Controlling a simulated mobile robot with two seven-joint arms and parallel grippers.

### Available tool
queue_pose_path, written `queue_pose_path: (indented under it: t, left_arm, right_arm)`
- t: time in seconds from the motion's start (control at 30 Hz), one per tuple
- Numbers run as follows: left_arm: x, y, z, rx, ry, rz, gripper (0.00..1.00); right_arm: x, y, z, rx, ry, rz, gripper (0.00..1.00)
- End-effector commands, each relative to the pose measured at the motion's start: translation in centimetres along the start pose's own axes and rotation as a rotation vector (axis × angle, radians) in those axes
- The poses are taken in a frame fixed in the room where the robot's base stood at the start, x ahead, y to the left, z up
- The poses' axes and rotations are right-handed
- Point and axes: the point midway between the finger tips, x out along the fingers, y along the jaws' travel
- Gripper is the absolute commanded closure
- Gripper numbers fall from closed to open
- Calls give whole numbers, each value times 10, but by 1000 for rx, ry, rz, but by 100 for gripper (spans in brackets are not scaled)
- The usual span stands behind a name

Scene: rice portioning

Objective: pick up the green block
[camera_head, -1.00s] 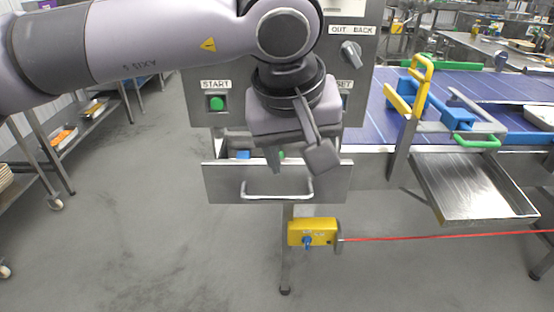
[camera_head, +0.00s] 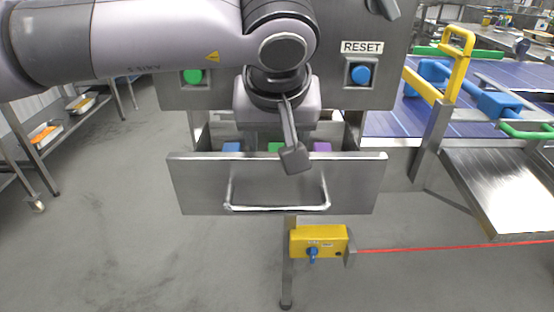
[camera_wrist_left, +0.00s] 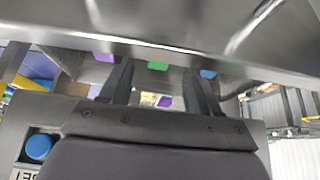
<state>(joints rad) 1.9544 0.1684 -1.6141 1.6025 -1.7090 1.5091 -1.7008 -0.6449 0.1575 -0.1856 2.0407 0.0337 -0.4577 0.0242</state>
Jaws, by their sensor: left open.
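The green block (camera_head: 275,147) lies in the pulled-out metal drawer (camera_head: 208,190), between a blue block (camera_head: 231,147) and a purple block (camera_head: 321,147). The drawer front and my gripper partly cover it. My left gripper (camera_head: 285,150) hangs over the drawer, its near finger in front of the blocks and beside the green one in the picture. In the left wrist view the open, empty fingers (camera_wrist_left: 158,68) frame the green block (camera_wrist_left: 157,65), beyond their tips. Purple (camera_wrist_left: 103,57) and blue (camera_wrist_left: 207,73) blocks show to its sides. My right gripper is not in view.
The control panel with a green button (camera_head: 193,76) and blue reset button (camera_head: 361,75) stands just behind the drawer. The drawer handle (camera_head: 277,207) sticks out in front. A conveyor (camera_head: 390,122) and metal chute (camera_head: 500,185) are right.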

Motion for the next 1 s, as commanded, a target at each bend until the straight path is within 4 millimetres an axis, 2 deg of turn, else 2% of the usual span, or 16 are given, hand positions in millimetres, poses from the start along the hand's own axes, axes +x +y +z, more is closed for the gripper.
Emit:
queue_pose_path:
  t: [0.2,0.43,0.47,0.63,0.67,1.0]
  left_arm:
    - [33,0,2,-2,-2,-2,38]
    - [36,0,2,-1,0,0,38]
    - [36,0,2,-1,-1,0,42]
    - [36,0,2,-1,-1,0,97]
    - [36,0,2,-1,-1,0,99]
    - [33,1,1,-1,0,0,99]
  right_arm:
    - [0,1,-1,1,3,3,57]
    - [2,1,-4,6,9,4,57]
    - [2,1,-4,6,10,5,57]
    - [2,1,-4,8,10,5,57]
    - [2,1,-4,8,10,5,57]
    - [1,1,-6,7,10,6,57]
